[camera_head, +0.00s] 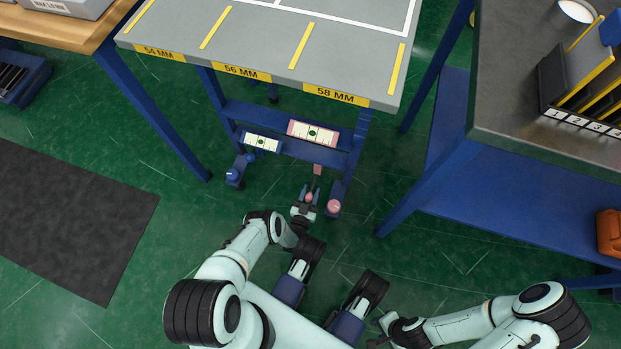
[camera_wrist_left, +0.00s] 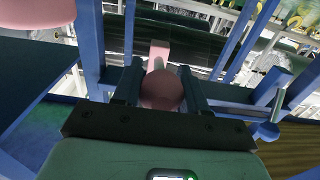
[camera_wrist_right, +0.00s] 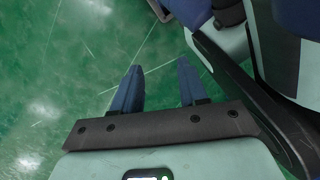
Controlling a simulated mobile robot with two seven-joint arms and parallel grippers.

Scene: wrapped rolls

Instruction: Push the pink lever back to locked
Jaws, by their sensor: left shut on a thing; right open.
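The pink lever shows in the head view as a short arm with a pink pivot block (camera_head: 318,169), under the front of the grey-topped table. Its round pink knob (camera_wrist_left: 162,90) sits between the fingers of my left gripper (camera_head: 307,193) in the left wrist view. The left gripper is shut on this knob. The pink block (camera_wrist_left: 159,52) shows just beyond the knob. The lever's middle is partly hidden by the gripper. My right gripper (camera_wrist_right: 157,88) is open and empty above the green floor, low in the head view (camera_head: 378,336), away from the lever.
A pink-edged plate (camera_head: 313,133) and a blue-edged plate (camera_head: 262,143) are on the table's lower frame. A blue knob (camera_head: 232,174) is at left, a pink round part (camera_head: 334,206) beside my left gripper. A workbench (camera_head: 545,140) stands at right, a dark mat (camera_head: 70,220) at left.

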